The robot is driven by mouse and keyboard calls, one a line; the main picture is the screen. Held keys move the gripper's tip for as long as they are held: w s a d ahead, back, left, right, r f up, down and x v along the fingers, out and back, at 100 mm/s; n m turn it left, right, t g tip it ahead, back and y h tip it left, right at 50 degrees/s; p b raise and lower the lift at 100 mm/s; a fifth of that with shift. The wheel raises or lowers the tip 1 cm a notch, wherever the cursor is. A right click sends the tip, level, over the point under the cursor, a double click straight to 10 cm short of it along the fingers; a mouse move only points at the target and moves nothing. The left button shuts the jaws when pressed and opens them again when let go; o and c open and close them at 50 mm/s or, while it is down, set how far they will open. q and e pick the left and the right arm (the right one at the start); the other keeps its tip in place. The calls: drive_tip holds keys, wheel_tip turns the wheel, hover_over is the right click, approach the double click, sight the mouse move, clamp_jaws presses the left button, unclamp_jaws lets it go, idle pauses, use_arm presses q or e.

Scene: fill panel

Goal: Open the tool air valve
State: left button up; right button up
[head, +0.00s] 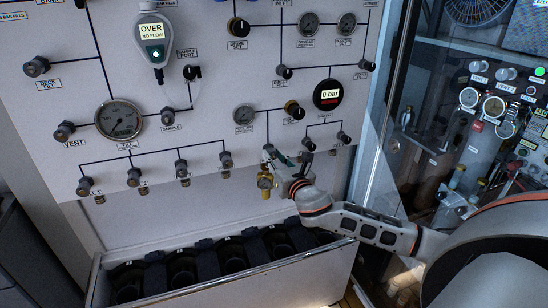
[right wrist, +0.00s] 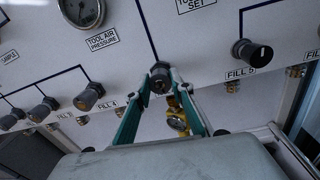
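The tool air valve knob (right wrist: 159,80) is small and dark, on the pale panel (right wrist: 215,50) below the tool air pressure gauge (right wrist: 82,10). In the right wrist view it sits between the green-padded fingertips of my right gripper (right wrist: 161,74). The fingers stand apart, one on each side of the knob; whether they touch it I cannot tell. A brass fitting with a small gauge (right wrist: 177,123) hangs below and partly shows between the fingers. In the head view my right gripper (head: 277,158) is at the panel above this brass fitting (head: 265,182). My left gripper is not in view.
The fill 5 knob (right wrist: 252,53) is right of the valve, and several fill knobs are to its left. Below the panel is an open bin (head: 195,283) with dark round slots. A glass-fronted cabinet (head: 480,120) with valves and gauges stands at the right.

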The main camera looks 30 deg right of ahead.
drive_tip(key=o, duration=0.4)
drive_tip(key=s+a, duration=0.2)
drive_tip(key=s, duration=1)
drive_tip(key=shift+a, duration=0.1)
